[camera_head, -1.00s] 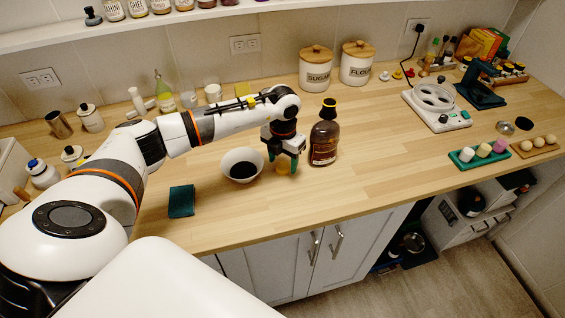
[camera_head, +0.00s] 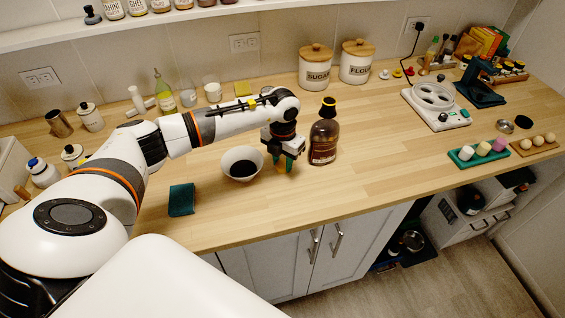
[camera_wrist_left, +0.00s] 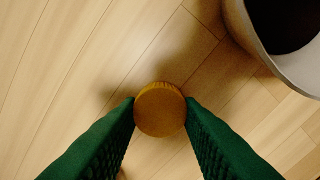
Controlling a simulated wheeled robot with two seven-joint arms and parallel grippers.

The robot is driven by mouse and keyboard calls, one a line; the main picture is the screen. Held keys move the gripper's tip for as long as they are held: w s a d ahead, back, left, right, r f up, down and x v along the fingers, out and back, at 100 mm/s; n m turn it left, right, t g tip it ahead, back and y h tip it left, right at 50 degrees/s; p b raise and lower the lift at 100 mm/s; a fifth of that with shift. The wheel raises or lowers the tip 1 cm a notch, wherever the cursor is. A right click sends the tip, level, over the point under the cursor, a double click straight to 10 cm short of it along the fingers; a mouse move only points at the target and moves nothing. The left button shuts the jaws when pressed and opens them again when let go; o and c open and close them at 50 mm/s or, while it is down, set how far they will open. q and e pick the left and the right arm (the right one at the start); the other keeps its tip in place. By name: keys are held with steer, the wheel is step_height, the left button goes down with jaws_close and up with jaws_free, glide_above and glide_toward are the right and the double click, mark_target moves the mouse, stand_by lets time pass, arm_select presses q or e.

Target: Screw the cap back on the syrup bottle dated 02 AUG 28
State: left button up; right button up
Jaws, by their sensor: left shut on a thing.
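A dark brown syrup bottle (camera_head: 323,143) stands upright on the wooden counter, with a label on its body and yellow and black at its neck. The date on the label is too small to read. My left gripper (camera_head: 284,166) is just left of the bottle, low over the counter and pointing down. In the left wrist view its green fingers (camera_wrist_left: 160,110) are shut on a round orange-yellow cap (camera_wrist_left: 160,108), one on each side. I cannot tell whether the cap touches the counter. My right gripper is not in view.
A white bowl (camera_head: 233,174) with dark contents stands close left of the gripper. A dark green block (camera_head: 181,200) lies further left. Sugar (camera_head: 315,70) and flour (camera_head: 356,63) canisters stand behind the bottle.

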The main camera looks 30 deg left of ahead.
mark_target(283, 163)
arm_select(q)
step_height(283, 163, up, 10)
steer(key=b, duration=0.2)
steer(key=shift+b, duration=0.3)
